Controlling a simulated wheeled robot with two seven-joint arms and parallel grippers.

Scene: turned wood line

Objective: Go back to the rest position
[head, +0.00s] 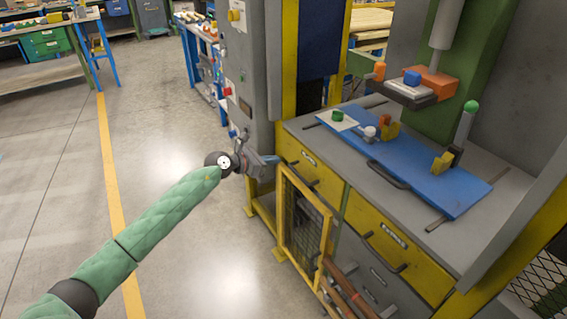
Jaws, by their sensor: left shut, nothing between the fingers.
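My left arm, in a green quilted sleeve, reaches in from the lower left of the head view. My left gripper (266,160) is at its end, shut and empty. It is in front of the grey control cabinet, just left of the yellow drawers of the workstation. My right gripper is not in view.
The grey workstation (310,138) at right carries a blue board (400,170) with small coloured parts and a press head (425,83) above. A yellow mesh guard (302,215) stands below my gripper. The grey cabinet (240,60) is close behind it. Open floor (200,270) lies left.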

